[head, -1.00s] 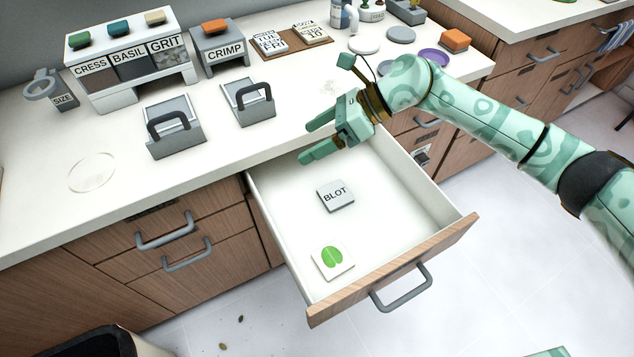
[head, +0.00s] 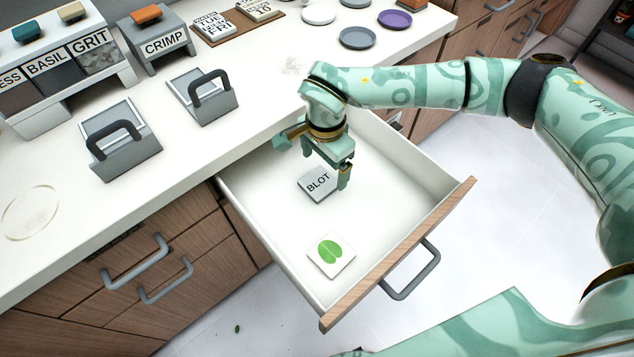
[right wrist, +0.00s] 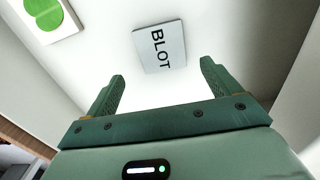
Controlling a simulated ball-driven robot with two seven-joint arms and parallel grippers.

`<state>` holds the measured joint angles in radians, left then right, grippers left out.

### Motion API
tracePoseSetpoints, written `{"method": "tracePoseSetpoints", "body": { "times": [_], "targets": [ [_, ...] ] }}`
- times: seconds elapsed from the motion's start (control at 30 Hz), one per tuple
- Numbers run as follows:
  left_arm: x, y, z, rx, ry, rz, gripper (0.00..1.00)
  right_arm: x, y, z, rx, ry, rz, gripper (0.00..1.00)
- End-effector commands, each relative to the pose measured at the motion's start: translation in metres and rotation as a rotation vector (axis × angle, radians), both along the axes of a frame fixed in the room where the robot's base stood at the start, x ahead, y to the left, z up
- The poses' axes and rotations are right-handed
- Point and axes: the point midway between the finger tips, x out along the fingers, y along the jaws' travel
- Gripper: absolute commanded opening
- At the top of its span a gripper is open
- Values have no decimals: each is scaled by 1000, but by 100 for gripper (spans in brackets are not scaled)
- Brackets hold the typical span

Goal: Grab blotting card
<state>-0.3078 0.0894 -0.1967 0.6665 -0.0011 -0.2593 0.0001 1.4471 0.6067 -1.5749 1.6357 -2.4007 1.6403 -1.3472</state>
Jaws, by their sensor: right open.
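The blotting card is a small grey square marked BLOT (head: 317,183). It lies flat on the white floor of the open drawer (head: 277,205). My right gripper (head: 325,170) points down into the drawer, right over the card, and partly covers its upper edge. In the right wrist view the card (right wrist: 160,49) lies ahead of the two spread fingertips (right wrist: 162,70), with nothing between the fingers. The right gripper is open and empty. My left gripper is not in view.
A white card with a green leaf shape (head: 330,254) lies nearer the drawer front (head: 402,254); it also shows in the right wrist view (right wrist: 45,14). On the counter stand two grey handled holders (head: 121,142), a CRIMP box (head: 160,45) and labelled bins (head: 62,62).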

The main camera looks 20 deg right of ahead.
Motion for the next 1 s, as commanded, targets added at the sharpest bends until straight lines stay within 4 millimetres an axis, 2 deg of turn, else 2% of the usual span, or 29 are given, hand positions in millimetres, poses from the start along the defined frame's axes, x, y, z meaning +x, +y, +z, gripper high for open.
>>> {"method": "tracePoseSetpoints", "body": {
  "times": [0.2, 0.3, 0.57, 0.6, 0.77, 1.0],
  "targets": [
    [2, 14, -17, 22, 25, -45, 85, 2, 9, -41, 1, 8, 1, 89],
    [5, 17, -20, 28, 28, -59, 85, 2, 8, -51, 1, 6, 0, 89],
    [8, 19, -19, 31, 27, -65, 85, 3, 8, -51, 0, -1, 0, 89],
    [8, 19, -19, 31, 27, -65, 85, 3, 8, -51, 0, -1, 0, 86],
    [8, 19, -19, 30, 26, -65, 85, 3, 8, -51, 0, -1, -1, 42],
    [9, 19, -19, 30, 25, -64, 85, 3, 8, -51, 0, -1, -1, 41]
  ]
}}
